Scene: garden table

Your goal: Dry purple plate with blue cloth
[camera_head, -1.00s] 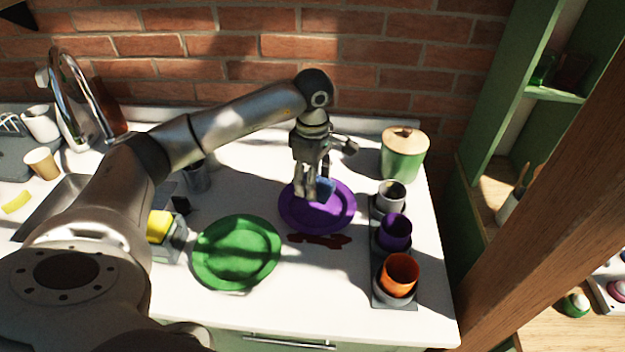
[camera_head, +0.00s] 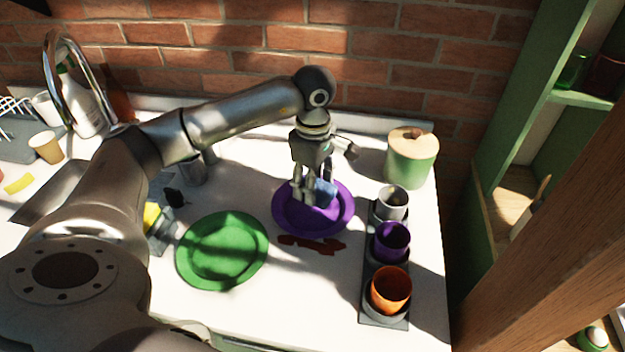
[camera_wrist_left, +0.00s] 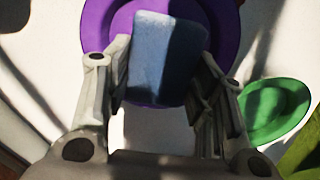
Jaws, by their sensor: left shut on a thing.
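The purple plate (camera_head: 335,222) lies on the white counter in the middle of the head view. It also fills the top of the left wrist view (camera_wrist_left: 97,25). My left gripper (camera_head: 313,195) points down over the plate and is shut on the blue cloth (camera_head: 326,190). In the left wrist view the cloth (camera_wrist_left: 165,55) is a blue block between the two fingers, in front of the plate. I cannot tell whether the cloth touches the plate. My right gripper is not in view.
A green plate (camera_head: 222,250) lies to the left. A rack with white (camera_head: 392,203), purple (camera_head: 391,241) and orange (camera_head: 391,289) cups stands to the right. A green lidded pot (camera_head: 411,158) is behind it. Dark red stains (camera_head: 312,244) lie in front of the purple plate. The sink is at left.

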